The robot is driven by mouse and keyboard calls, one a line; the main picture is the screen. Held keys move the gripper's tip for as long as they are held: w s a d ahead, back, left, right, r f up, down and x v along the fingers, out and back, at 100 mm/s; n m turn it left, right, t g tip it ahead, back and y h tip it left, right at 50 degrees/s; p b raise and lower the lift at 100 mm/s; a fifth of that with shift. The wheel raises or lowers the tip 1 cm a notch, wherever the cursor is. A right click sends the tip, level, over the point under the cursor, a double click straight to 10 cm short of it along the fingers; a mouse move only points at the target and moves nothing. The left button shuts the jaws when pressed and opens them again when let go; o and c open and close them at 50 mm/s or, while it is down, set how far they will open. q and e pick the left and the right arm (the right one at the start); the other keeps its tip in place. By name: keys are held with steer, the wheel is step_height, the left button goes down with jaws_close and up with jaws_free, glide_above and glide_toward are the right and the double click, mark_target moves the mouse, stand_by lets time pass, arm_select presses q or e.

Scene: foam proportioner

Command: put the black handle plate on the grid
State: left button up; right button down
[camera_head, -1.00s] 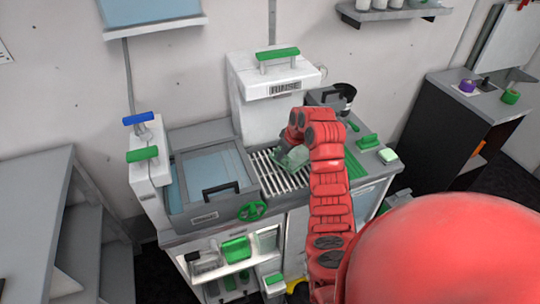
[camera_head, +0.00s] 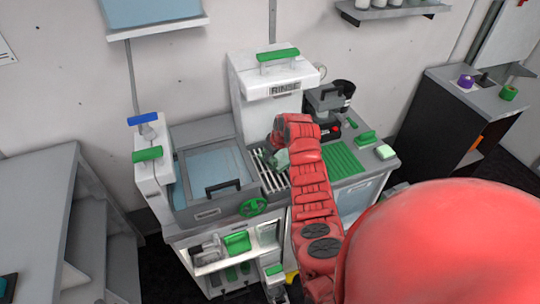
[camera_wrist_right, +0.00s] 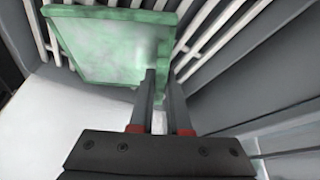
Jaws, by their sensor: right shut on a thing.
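My right gripper (camera_wrist_right: 163,78) is shut on a pale green square plate (camera_wrist_right: 110,48) with a brighter green rim. The plate is tilted close over the white-barred grid (camera_wrist_right: 222,30). In the head view the held plate (camera_head: 281,159) shows small at the grid's right side, partly behind my red right arm, which covers part of the grid (camera_head: 266,176). I cannot tell whether plate and bars touch. No black handle shows on the held plate. A black handle (camera_head: 222,187) is on the basin's front frame. My left gripper is not in view.
A water basin (camera_head: 212,168) lies left of the grid, with a green wheel (camera_head: 254,207) at its front. The white RINSE housing (camera_head: 272,92) stands behind. A green ribbed mat (camera_head: 342,160) and a dark machine (camera_head: 328,105) are to the right. A lower shelf holds a green-handled item (camera_head: 237,243).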

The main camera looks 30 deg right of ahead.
steer(key=c, duration=0.9)
jaws_free()
steer(key=shift+r, duration=0.1)
steer(key=shift+r, duration=0.1)
steer(key=shift+s+r, duration=0.1)
steer(key=shift+r, duration=0.2)
steer(key=b+v, duration=0.3)
steer(key=v, duration=0.4)
steer(key=shift+s+d+r, duration=0.1)
steer(key=shift+s+r, duration=0.05)
steer(key=p+v, duration=0.1)
steer(key=v, duration=0.2)
steer(key=shift+s+r, duration=0.2)
steer(key=shift+r, duration=0.15)
